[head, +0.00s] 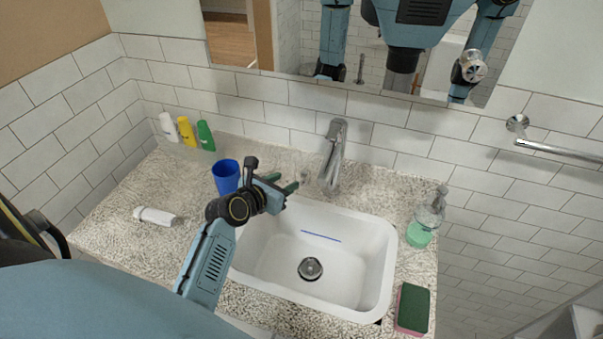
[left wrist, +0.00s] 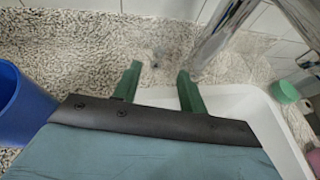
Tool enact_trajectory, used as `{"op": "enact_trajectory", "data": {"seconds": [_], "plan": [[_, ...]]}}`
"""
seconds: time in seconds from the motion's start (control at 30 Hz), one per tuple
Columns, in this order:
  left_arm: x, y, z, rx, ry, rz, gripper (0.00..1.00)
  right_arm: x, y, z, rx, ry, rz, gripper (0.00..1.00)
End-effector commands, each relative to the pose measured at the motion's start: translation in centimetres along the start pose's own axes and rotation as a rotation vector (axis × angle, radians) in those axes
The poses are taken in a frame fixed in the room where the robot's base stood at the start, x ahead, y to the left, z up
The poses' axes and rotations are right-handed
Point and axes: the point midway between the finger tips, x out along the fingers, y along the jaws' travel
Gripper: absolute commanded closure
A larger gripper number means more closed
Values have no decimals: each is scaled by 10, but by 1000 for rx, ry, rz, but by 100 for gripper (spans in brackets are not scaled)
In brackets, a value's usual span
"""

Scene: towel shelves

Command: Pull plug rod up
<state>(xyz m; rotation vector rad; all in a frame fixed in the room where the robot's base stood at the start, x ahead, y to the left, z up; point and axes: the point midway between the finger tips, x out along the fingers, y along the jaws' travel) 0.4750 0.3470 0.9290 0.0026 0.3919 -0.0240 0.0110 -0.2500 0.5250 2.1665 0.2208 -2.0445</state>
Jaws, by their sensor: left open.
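The white sink (head: 385,255) is set in a speckled counter, with a chrome faucet (head: 335,150) behind it. A small, indistinct metallic shape, perhaps the plug rod (head: 306,178), stands just left of the faucet base. In the left wrist view a faint shape that may be the rod (left wrist: 155,62) lies ahead, between the fingertips; I cannot tell whether it is touched. My left gripper (head: 283,183) is open above the sink's back left corner, its green fingers pointing toward the faucet. It shows in the left wrist view (left wrist: 159,72). My right gripper is not in view.
A blue cup (head: 226,177) stands close left of my left gripper. The chrome drain (head: 310,269) is in the basin. A soap bottle (head: 425,222) and a sponge (head: 412,308) are at right. Several small bottles stand back left; a white tube (head: 155,216) lies left.

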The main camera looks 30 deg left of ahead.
Motion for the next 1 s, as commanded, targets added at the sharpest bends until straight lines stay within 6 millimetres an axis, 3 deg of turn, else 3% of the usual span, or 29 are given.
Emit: {"op": "enact_trajectory", "data": {"seconds": [0.13, 0.4, 0.87, 1.0], "plan": [[34, 0, -1, 3, 0, 0, 58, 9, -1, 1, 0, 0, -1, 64], [74, 0, -1, 2, 0, -1, 58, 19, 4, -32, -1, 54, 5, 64], [85, 0, 0, 3, 0, 1, 58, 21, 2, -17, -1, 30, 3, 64], [85, 0, 0, 3, 1, 1, 75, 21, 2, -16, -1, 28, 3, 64]]}}
